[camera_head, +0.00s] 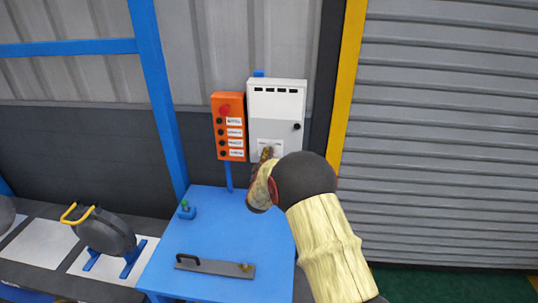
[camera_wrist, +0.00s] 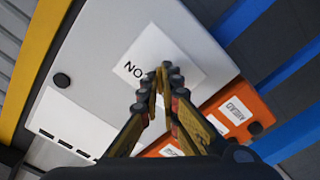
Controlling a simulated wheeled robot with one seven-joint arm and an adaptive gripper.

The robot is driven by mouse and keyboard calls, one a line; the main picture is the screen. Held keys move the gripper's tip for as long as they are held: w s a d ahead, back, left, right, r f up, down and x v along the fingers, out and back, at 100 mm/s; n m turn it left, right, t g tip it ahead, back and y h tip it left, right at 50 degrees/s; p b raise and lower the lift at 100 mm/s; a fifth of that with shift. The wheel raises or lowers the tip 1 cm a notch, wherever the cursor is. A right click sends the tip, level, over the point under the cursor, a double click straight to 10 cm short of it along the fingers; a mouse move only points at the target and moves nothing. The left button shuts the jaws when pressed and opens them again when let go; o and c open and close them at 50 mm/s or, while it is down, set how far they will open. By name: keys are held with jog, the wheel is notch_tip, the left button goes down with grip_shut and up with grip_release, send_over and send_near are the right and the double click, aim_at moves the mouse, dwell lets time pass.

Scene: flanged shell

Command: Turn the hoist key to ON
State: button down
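The hoist control box is a light grey box (camera_head: 290,103) on the wall, with a white label (camera_head: 265,144) low on its front. My gripper (camera_head: 267,153) is at this label in the head view. In the wrist view the label (camera_wrist: 186,62) is turned nearly upside down, and the letters ON show beside my gripper (camera_wrist: 159,80). Its two fingers lean in until the tips are close together over the label. The hoist key cannot be made out; the fingertips cover that spot. I cannot tell whether the key is between them or which way it points.
An orange box (camera_head: 220,110) with a red button hangs close on the left; it also shows in the wrist view (camera_wrist: 247,108). Below is a blue table (camera_head: 215,235) with a dark handled bar (camera_head: 215,266). A grey shutter (camera_head: 450,140) is on the right.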

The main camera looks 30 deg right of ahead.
jog(key=shift+f, duration=0.1)
jog(key=shift+m+b, duration=8.75)
jog(key=shift+m, duration=0.15)
jog(key=c, duration=2)
grip_release()
jog(key=shift+c, duration=0.2)
